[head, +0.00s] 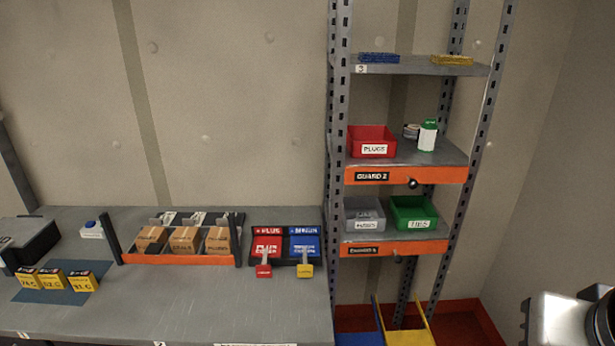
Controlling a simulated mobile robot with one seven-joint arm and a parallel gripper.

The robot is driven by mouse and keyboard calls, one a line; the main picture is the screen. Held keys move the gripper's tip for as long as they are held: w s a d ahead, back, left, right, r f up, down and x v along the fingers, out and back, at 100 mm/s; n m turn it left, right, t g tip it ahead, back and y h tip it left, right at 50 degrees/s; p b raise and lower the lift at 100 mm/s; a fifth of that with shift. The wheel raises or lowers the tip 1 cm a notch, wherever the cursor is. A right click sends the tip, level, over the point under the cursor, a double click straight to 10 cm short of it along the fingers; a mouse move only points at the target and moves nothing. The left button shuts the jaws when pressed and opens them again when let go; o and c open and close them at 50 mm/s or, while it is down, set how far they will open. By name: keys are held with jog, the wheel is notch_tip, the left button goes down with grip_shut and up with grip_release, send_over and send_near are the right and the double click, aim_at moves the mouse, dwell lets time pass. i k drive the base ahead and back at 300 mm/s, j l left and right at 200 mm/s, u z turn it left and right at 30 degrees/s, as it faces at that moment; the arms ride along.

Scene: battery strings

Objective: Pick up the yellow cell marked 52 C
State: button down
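Three yellow cells with dark tops stand in a row on a blue mat (40,296) at the left end of the grey bench. The middle cell (51,280) has a small label that seems to read 52 C. The left cell (26,280) seems to read 74 C, and the right cell (82,282) seems to read 91 C. The cells stand close together, with a wider space before the right one. Part of my arm shows at the lower right, far from the cells. My gripper's fingers are not in view.
Behind the cells are a black case (28,244) and a small white-and-blue item (91,230). An orange-fronted rack (180,259) holds several tan blocks. Red and blue terminal blocks (286,244) stand beside it. A shelf unit (405,160) with bins stands right. The bench front is mostly clear.

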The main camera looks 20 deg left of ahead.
aim_at(51, 279)
jog(key=u, duration=2.65)
jog(key=z, duration=0.4)
jog(key=i+j+z, duration=0.15)
jog(key=z, duration=0.25)
jog(key=i+j+z, duration=0.1)
jog(key=j+z, duration=0.15)
jog(key=z, duration=0.15)
jog(key=i+j+z, duration=0.1)
jog(key=z, duration=0.3)
jog(key=j+z, duration=0.5)
jog(key=j, duration=0.7)
jog(key=j+z, duration=0.2)
jog(key=j, duration=1.9)
jog(key=k+j, duration=0.1)
jog(key=j, duration=0.85)
